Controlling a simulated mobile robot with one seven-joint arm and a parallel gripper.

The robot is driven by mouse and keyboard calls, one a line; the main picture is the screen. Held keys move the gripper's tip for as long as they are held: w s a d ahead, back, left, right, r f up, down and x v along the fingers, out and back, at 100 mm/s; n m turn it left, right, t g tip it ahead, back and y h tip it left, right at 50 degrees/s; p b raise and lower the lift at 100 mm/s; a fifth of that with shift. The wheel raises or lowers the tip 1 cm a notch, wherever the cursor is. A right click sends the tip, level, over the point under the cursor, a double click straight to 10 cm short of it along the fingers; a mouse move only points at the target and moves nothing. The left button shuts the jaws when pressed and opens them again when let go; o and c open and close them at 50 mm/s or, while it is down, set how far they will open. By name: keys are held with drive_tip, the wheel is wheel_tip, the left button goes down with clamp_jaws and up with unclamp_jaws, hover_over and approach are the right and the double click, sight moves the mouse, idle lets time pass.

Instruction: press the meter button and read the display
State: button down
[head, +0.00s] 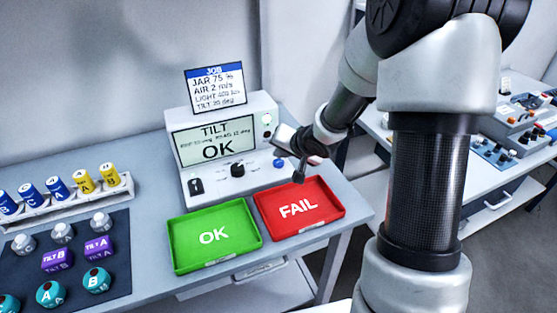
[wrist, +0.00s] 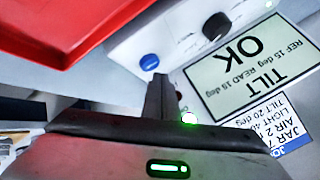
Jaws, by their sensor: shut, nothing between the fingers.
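The meter (head: 222,112) is a pale box on the bench. Its display (head: 214,143) reads TILT and OK in large letters; the wrist view shows the same display (wrist: 245,68) upside down. The small REF and READ line is hard to read surely. A blue button (head: 278,163) sits low on the panel's right; it also shows in the wrist view (wrist: 150,62). My gripper (head: 299,179) is shut and empty, pointing down just right of the blue button. In the wrist view the closed fingertips (wrist: 158,79) are close to the button; contact cannot be told.
A job card (head: 214,87) stands above the meter. A dark knob (head: 237,170) and black switch (head: 196,186) are on its panel. A green OK tray (head: 215,264) and red FAIL tray (head: 270,226) lie in front. Coloured cylinders stand in a rack (head: 66,206) at left.

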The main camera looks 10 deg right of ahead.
sight(281, 165)
wheel_tip(281, 165, up, 5)
drive_tip(key=p, duration=0.6)
idle(0.7)
